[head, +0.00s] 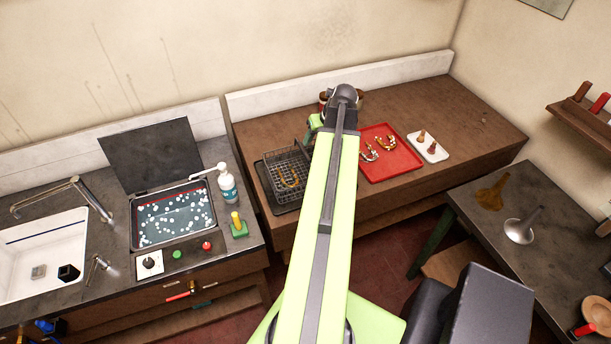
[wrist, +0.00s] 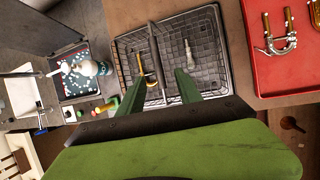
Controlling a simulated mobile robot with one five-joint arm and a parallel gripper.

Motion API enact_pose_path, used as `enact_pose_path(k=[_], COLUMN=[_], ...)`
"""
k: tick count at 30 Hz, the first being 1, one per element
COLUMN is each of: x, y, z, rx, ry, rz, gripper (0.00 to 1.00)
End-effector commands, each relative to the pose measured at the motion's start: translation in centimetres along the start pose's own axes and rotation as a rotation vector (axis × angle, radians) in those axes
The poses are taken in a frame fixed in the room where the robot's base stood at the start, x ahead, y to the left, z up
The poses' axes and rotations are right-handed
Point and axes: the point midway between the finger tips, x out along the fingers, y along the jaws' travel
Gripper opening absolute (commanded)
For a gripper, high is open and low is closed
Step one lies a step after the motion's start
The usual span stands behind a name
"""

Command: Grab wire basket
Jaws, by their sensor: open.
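The wire basket (head: 299,160) is a dark mesh box on a black tray (head: 285,205) at the left end of the brown bench. A brass U-shaped tube (head: 289,181) lies in it. In the wrist view the basket (wrist: 207,45) fills the upper middle, with a dark bar (wrist: 156,58) across it and a small pale metal piece (wrist: 190,60) inside. My gripper (wrist: 160,84) is open, its two green fingers apart and pointing at the basket's near part. Nothing is between the fingers that I can tell is held. In the head view my arm hides most of the gripper.
A red tray (head: 375,171) with brass tubes and a white tray (head: 441,153) lie right of the basket. On the left counter are an open-lidded bath (head: 150,234), a pump bottle (head: 227,188) and a sink (head: 35,240). A grey side table (head: 545,260) stands at right.

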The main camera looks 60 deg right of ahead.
Motion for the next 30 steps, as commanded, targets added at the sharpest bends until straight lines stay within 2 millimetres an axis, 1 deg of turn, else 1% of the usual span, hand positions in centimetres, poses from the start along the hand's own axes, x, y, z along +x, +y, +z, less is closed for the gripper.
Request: enact_pose_path(k=[1, 6, 9, 12, 17, 20, 24, 26, 28, 30], x=[2.3, 6.2, 8.0, 8.7, 8.6, 9.8, 12.6, 13.5, 13.9, 13.7], y=[-0.2, -0.2, -0.1, 0.0, 0.1, 0.1, 0.3, 0.3, 0.3, 0.4], z=[-0.3, -0.3, -0.3, -0.1, 0.0, -0.1, -0.1, -0.1, 0.0, 0.1], rx=[-0.003, -0.003, -0.004, -0.003, -0.003, -0.004, -0.005, -0.005, -0.004, -0.004], ry=[0.000, 0.001, 0.001, 0.001, 0.001, 0.001, 0.001, 0.001, 0.001, 0.001], rz=[0.001, 0.001, 0.001, 0.001, 0.001, 0.001, 0.001, 0.000, 0.000, 0.000], gripper=[0.42, 0.42, 0.42, 0.42, 0.42, 0.42, 0.42, 0.42, 0.42, 0.42])
